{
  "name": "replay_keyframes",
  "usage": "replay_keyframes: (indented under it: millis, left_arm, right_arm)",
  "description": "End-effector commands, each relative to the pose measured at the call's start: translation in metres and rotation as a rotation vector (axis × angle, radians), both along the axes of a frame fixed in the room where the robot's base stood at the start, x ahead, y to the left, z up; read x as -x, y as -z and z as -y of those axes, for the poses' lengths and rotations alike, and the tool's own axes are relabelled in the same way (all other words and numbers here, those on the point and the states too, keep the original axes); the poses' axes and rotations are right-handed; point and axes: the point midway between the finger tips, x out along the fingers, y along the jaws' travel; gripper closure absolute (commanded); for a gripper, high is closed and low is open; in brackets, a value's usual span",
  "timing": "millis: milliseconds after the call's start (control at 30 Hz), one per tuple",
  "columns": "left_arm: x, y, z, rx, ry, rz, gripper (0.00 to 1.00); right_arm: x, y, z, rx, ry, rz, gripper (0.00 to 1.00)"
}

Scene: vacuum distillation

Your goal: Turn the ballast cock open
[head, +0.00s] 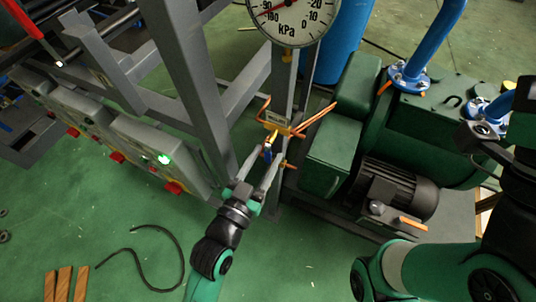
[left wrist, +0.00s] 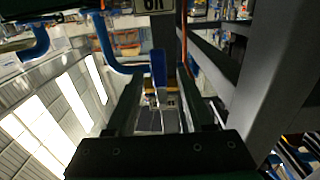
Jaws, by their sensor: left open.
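The ballast cock (head: 268,152) is small, with a blue lever and brass-coloured body. It sits low on the grey post below the gauge, by the copper pipes. In the left wrist view its blue lever (left wrist: 158,68) stands upright in the gap between my fingers. My left gripper (head: 263,168) is open, with one finger on each side of the lever; I cannot tell whether either touches it. The left wrist view shows both fingers (left wrist: 157,92) apart. Of my right arm, only links show at the right edge; I cannot make out its fingers.
A kPa dial gauge (head: 290,15) is above the cock. Copper pipes (head: 316,119) branch close to it. A green pump (head: 410,125) with a black motor (head: 395,188) stands to the right. Grey frame beams (head: 185,75) stand to the left. A black cable (head: 150,230) lies on the floor.

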Motion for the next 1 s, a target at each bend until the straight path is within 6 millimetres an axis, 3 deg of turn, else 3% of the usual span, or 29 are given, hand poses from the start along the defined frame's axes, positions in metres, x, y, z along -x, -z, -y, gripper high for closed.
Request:
replay_keyframes:
  millis: [133, 400, 700, 1000]
  left_arm:
    - [-0.0136, 0.001, 0.007, 0.001, 0.001, 0.0, 0.47]
    - [-0.0159, -0.0006, 0.0078, 0.001, 0.0, 0.0, 0.47]
    - [-0.0157, -0.0004, 0.0075, 0.001, 0.0, 0.0, 1.0]
    - [-0.0156, -0.0004, 0.0075, 0.001, 0.0, 0.0, 1.0]
  right_arm:
    - [0.0, 0.0069, -0.0001, 0.0, 0.0, 0.0, 0.5]
    - [0.0, 0.0062, -0.0001, 0.0, 0.0, 0.0, 0.5]
    - [0.0001, 0.0063, 0.0, 0.0, 0.0, 0.0, 0.5]
    - [0.0001, 0.0063, 0.0, 0.0, 0.0, 0.0, 0.5]
